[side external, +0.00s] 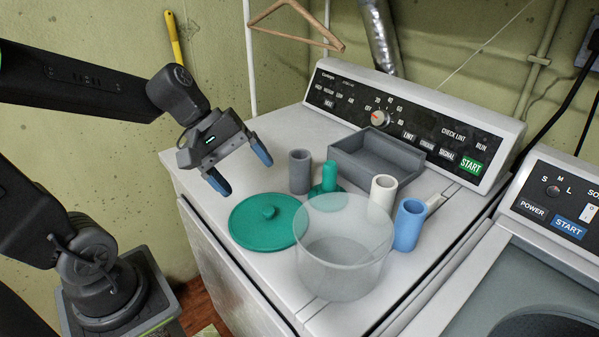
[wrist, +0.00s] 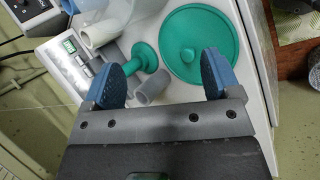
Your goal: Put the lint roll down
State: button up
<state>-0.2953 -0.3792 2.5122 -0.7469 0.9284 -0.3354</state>
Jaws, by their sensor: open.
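My gripper (side external: 240,168) is open and empty, above the left part of the dryer top. Several short rolls stand upright there: a grey one (side external: 300,172), a white one (side external: 382,197) and a blue one (side external: 409,226). I cannot tell which is the lint roll. A green post on a round base (side external: 330,177) stands just right of the grey roll. In the wrist view, the grey roll (wrist: 154,86) and the green post (wrist: 143,58) show between my blue fingers (wrist: 163,78), apart from them. The white roll (wrist: 100,34) shows farther off.
A green knobbed lid (side external: 262,228) lies flat at the front left of the dryer top (side external: 290,128). A large clear tub (side external: 342,265) stands at the front. An open grey tray (side external: 372,160) sits behind the rolls, before the control panel (side external: 410,115). The back-left top is clear.

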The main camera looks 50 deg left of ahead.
jog(key=w+a+f+n+t+h, duration=0.1)
jog(key=w+a+n+t+h, duration=0.1)
jog(key=w+a+n, duration=0.45)
jog(key=n+t, duration=0.4)
jog(key=n, duration=0.6)
send_near(300, 164)
jog(key=shift+n+y, duration=0.25)
jog(key=shift+y, duration=0.15)
jog(key=shift+w+a+f+x, duration=0.15)
jog(key=shift+a+x, duration=0.15)
jog(key=shift+x, duration=1.55)
jog(key=shift+w+a+f+x, duration=0.15)
jog(key=shift+a+x, duration=0.2)
jog(key=shift+x, duration=1.5)
jog(key=shift+w+a+f+x, duration=0.1)
jog(key=shift+a+x, duration=0.2)
jog(key=shift+x, duration=1.5)
jog(key=c, duration=1.1)
